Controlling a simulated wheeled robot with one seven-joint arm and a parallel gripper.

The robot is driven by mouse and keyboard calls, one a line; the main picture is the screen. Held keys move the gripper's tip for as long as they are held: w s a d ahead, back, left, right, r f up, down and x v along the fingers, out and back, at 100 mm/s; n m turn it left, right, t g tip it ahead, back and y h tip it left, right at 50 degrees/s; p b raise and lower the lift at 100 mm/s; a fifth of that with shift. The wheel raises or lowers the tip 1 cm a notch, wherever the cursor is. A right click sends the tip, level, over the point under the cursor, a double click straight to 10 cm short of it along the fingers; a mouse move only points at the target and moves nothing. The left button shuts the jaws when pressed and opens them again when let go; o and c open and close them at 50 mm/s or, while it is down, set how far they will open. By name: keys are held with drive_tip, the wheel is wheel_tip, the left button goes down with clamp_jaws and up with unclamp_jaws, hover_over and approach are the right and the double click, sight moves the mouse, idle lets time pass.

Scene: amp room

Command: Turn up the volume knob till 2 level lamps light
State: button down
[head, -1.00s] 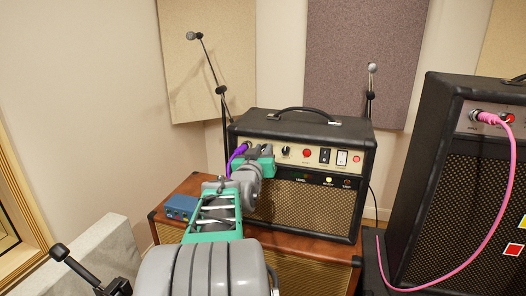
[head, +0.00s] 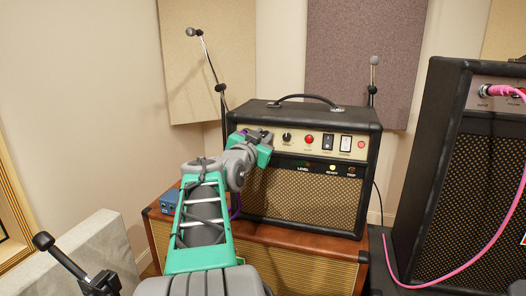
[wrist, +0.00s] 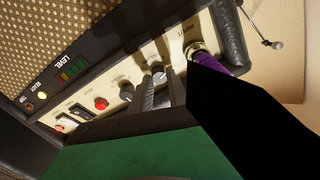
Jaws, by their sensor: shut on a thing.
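The small amplifier (head: 340,115) stands on a wooden cabinet, its cream control panel facing me. My gripper (head: 262,139) is at the panel's left part and hides the knob there in the head view. In the wrist view, my gripper's two grey fingers (wrist: 162,88) are shut on a silver-topped knob (wrist: 158,73); its label is not readable. A second, dark knob (wrist: 127,91) sits beside it, free. The level lamps (wrist: 72,69) under the word LEVEL look dull green and reddish; I cannot tell for sure whether any is lit. The ready lamp (wrist: 43,95) glows yellow.
A purple plug (wrist: 206,62) sits in the input jack close beside my fingers. A red button (wrist: 100,103) and rocker switches (wrist: 78,112) are farther along the panel. A blue box (head: 169,201) lies on the wooden cabinet (head: 300,243). A bigger amplifier (head: 440,160) with a pink cable stands right.

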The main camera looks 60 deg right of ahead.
drive_tip(key=shift+m+g+b, duration=0.5)
drive_tip(key=shift+m+b, duration=0.95)
drive_tip(key=shift+m, duration=0.25)
drive_tip(key=c, duration=1.3)
unclamp_jaws()
drive_tip(key=shift+o, duration=0.2)
